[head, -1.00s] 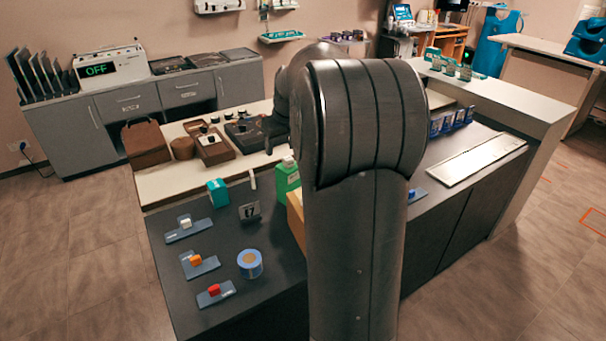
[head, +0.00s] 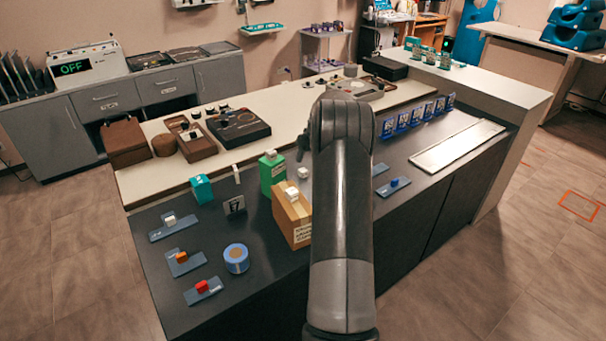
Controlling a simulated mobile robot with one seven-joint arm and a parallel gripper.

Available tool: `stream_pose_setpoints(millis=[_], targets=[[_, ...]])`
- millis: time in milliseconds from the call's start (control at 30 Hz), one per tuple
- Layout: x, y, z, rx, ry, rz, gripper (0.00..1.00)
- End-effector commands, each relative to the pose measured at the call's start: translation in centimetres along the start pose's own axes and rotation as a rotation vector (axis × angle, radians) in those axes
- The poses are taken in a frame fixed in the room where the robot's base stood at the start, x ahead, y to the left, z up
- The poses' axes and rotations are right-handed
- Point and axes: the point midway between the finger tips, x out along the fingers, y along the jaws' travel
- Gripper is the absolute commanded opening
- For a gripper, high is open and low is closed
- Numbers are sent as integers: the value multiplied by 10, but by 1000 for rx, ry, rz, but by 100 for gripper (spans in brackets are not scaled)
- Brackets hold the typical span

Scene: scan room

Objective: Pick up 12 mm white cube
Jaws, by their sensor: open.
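Several small white blocks are in the head view, and I cannot tell by size which is the 12 mm white cube. One white cube (head: 170,220) sits on a grey-blue plate at the left of the dark counter. Another white block (head: 291,194) is on top of a cardboard box (head: 290,222). A small white block (head: 303,172) shows just behind that box, and a pale one (head: 270,154) is on a green box (head: 271,175). My gripper (head: 303,148) is open, partly hidden by my arm, above and behind the cardboard box; nothing shows between its fingers.
Orange (head: 181,257) and red (head: 202,287) cubes sit on similar plates at the left. Blue cards (head: 415,115) line the right back edge.

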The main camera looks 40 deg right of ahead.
Motion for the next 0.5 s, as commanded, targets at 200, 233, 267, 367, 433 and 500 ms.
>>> stream_pose_setpoints(millis=[200, 233, 267, 367, 433, 500], targets=[[34, 0, 1, 0, -1, -1, 53], [36, 0, 1, 0, -1, -1, 53], [37, 0, 1, 0, -1, 0, 53], [44, -1, 2, 0, -2, -1, 53], [53, -1, 4, 0, -3, -2, 53], [64, 0, 5, 0, -2, -2, 53]])
